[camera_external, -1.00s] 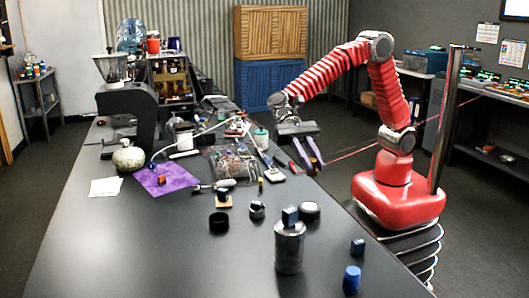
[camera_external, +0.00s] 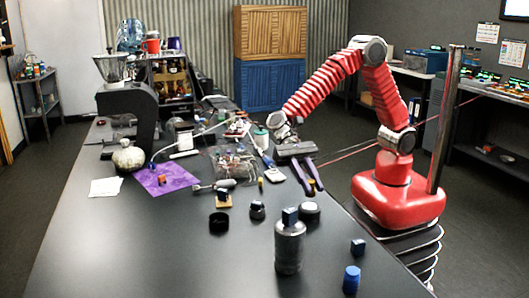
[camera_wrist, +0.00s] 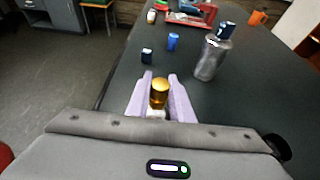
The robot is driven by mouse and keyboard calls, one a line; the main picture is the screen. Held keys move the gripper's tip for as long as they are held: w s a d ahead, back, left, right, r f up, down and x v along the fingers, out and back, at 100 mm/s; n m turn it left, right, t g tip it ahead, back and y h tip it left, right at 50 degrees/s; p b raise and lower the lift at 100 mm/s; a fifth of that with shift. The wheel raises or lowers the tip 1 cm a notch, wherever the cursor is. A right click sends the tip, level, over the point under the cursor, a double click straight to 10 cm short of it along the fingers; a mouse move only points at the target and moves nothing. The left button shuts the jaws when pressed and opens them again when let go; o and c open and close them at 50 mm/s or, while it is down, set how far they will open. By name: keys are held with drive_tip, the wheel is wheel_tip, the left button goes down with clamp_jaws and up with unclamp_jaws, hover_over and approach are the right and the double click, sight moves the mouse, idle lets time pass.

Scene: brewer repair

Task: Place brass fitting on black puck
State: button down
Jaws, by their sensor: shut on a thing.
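My gripper (camera_external: 314,187) is over the right edge of the table, fingers pointing toward the near end. In the wrist view its two lavender fingers (camera_wrist: 160,97) are shut on the brass fitting (camera_wrist: 159,92), a short gold cylinder. A black round piece (camera_external: 219,222), which looks like the black puck, lies mid-table, left of and nearer than my gripper. A black round shape (camera_wrist: 277,146) at the lower right of the wrist view may be the same piece. A white patch below the fitting is unclear.
A grey bottle with a blue cap (camera_external: 289,245) stands near the front. A dark blue block (camera_external: 358,247) and a blue cylinder (camera_external: 351,279) are at its right. A pale-topped disc (camera_external: 309,210) and a small dark knob (camera_external: 257,210) lie near the puck. The table's front left is clear.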

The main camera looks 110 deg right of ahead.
drive_tip(key=shift+f, duration=1.85)
drive_tip(key=shift+f, duration=0.1)
drive_tip(key=c, duration=1.6)
unclamp_jaws()
drive_tip(key=shift+o, duration=0.2)
drive_tip(key=shift+d+r, duration=0.3)
drive_tip(key=shift+d, duration=0.2)
drive_tip(key=v, duration=1.1)
